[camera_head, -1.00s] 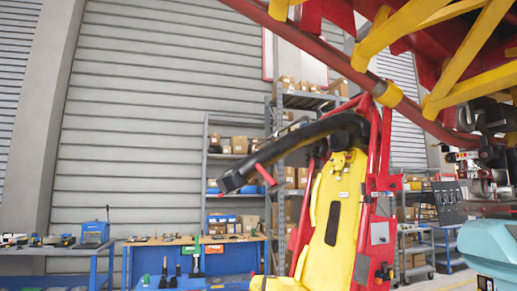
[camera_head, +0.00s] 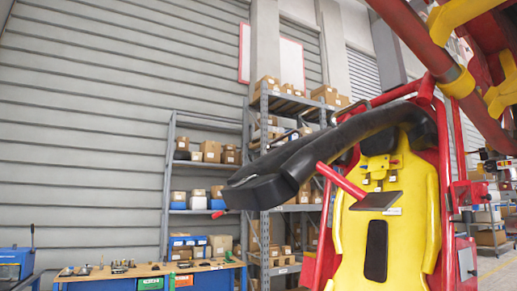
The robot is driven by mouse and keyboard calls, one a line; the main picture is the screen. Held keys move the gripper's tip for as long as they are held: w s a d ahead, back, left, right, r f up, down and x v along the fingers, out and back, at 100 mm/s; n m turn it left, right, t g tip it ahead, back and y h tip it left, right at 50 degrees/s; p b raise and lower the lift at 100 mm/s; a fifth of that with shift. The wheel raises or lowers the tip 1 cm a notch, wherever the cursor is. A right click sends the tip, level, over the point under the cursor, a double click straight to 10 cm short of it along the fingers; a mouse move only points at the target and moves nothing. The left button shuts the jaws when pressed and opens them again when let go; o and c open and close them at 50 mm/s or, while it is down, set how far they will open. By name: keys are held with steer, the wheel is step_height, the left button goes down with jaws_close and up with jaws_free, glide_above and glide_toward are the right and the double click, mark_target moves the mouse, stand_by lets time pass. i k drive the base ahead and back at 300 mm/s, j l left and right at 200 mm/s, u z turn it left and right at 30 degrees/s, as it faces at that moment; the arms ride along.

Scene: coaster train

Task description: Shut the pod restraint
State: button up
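The pod restraint (camera_head: 330,140) is a thick black padded bar. It is raised, sticking out forward and to the left from the top of the pod seat, well above the seat cushion area. A red bar (camera_head: 340,180) with a flat dark end shows below it, in front of the seat back. The pod seat (camera_head: 410,215) is yellow with a black centre pad (camera_head: 376,250), inside a red frame. The lower part of the seat is cut off by the picture's bottom edge. My gripper is not in view.
A red track beam (camera_head: 420,40) with yellow braces hangs overhead at the right. Shelves (camera_head: 168,190) with boxes stand behind the pod. A workbench (camera_head: 150,272) with tools and bins stands at the lower left, against a grey slatted wall (camera_head: 80,120).

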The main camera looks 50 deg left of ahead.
mark_target(271, 180)
steer(key=j+u, duration=0.1)
steer(key=j, duration=0.4)
steer(key=i+j, duration=0.1)
steer(key=j, duration=0.35)
steer(key=j+u, duration=0.15)
steer(key=j, duration=0.35)
steer(key=i+j+u, duration=0.1)
steer(key=j, duration=0.35)
steer(key=i+j, duration=0.15)
steer(key=j, duration=0.35)
steer(key=u, duration=0.05)
